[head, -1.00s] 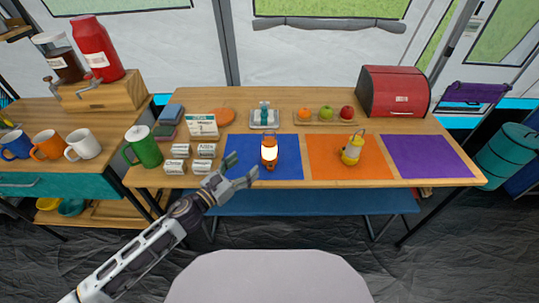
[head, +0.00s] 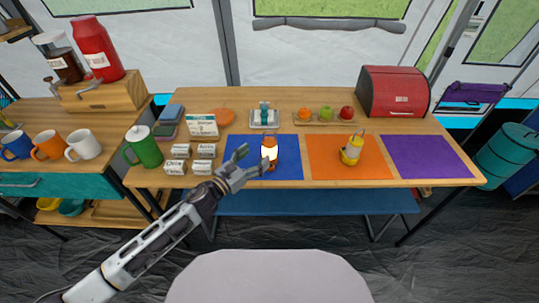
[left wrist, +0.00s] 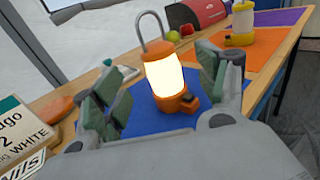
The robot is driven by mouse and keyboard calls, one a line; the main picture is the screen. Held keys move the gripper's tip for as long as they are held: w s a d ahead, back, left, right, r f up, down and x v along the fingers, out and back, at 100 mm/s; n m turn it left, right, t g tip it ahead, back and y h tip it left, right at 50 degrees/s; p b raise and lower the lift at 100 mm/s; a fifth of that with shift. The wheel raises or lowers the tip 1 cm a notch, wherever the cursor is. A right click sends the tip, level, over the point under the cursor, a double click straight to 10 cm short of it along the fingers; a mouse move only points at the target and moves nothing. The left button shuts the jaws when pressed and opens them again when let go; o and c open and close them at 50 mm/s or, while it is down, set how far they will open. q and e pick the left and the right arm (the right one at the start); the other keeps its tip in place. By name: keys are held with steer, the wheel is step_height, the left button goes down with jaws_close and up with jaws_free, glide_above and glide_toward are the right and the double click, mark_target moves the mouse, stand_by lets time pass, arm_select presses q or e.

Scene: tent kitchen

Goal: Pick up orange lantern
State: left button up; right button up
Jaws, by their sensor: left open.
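The orange lantern (head: 269,152) stands upright and lit on the blue mat (head: 290,170) on the table. In the left wrist view the lantern (left wrist: 168,78) has a glowing body, an orange base and top, and a grey wire handle standing up. My left gripper (head: 251,164) is open, close to the lantern's left front side. In the left wrist view its fingers (left wrist: 163,92) stand on either side of the lantern in the picture. My right gripper is not in view.
A yellow lantern (head: 351,150) stands on the orange mat (head: 375,170). A purple mat (head: 428,157) lies further right.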

mark_target(265, 147)
arm_select(q)
steer(key=shift+x, duration=1.6)
steer(key=shift+x, duration=2.6)
steer(key=shift+a, duration=0.1)
jaws_close()
